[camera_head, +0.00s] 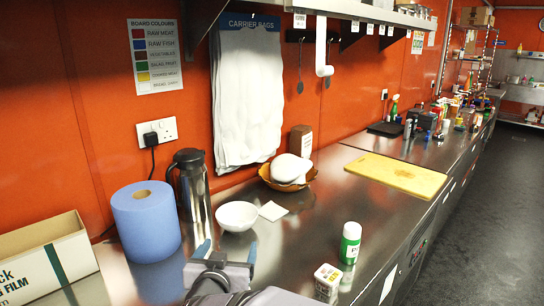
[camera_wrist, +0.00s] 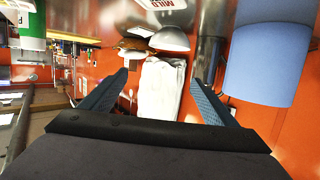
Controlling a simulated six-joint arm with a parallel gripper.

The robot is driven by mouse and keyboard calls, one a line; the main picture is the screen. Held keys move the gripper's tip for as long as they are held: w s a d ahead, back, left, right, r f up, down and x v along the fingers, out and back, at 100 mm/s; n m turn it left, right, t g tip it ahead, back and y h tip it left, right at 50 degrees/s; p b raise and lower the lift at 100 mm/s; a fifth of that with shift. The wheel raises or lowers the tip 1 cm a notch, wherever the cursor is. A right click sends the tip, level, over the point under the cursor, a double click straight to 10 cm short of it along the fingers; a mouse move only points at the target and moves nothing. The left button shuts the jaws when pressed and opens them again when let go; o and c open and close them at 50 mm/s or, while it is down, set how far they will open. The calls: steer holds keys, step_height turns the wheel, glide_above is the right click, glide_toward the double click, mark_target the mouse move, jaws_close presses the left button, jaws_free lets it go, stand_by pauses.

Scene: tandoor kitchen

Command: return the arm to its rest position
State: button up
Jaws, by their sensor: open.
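My gripper (camera_head: 228,250) is at the bottom centre of the head view, above the steel counter. Its two blue-grey fingers stand apart with nothing between them. In the wrist view, my gripper (camera_wrist: 160,78) is also open and empty, and the picture is upside down. The hanging white carrier bags (camera_wrist: 160,88) appear behind the gap, well away from the fingers. The rest of my arm is mostly out of view.
A blue paper roll (camera_head: 146,222), a steel flask (camera_head: 192,190) and a white bowl (camera_head: 237,216) stand near my gripper. A white-labelled tub (camera_head: 327,281) and a green-and-white container (camera_head: 350,243) stand right. A cutting board (camera_head: 396,174) lies farther back. A shelf (camera_head: 370,12) overhangs the wall.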

steer(key=w+d+r+n+y, duration=0.2)
steer(key=d+r+n+y, duration=0.1)
steer(key=d+n, duration=0.1)
steer(key=s+d+f+n+g+p, duration=0.2)
steer(key=s+d+f+g+p, duration=0.3)
steer(key=d, duration=0.4)
steer(key=s+d+f+m+g+p, duration=0.1)
steer(key=s+d+f+g, duration=0.1)
steer(key=s, duration=0.6)
steer(key=s+d+f+m+g+h+p, duration=0.1)
steer(key=s+d+f+m+g, duration=0.1)
steer(key=s+d, duration=0.4)
steer(key=s+d+f+m+g+h+p, duration=0.1)
steer(key=s+d+f+m+g+p, duration=0.1)
steer(key=s+g, duration=0.4)
steer(key=s+d+f, duration=0.1)
steer(key=s+d, duration=0.1)
steer(key=s, duration=0.2)
steer(key=shift+s+d+f, duration=0.25)
steer(key=shift+s+d, duration=0.1)
steer(key=shift+s, duration=0.05)
steer(key=shift+c, duration=1.3)
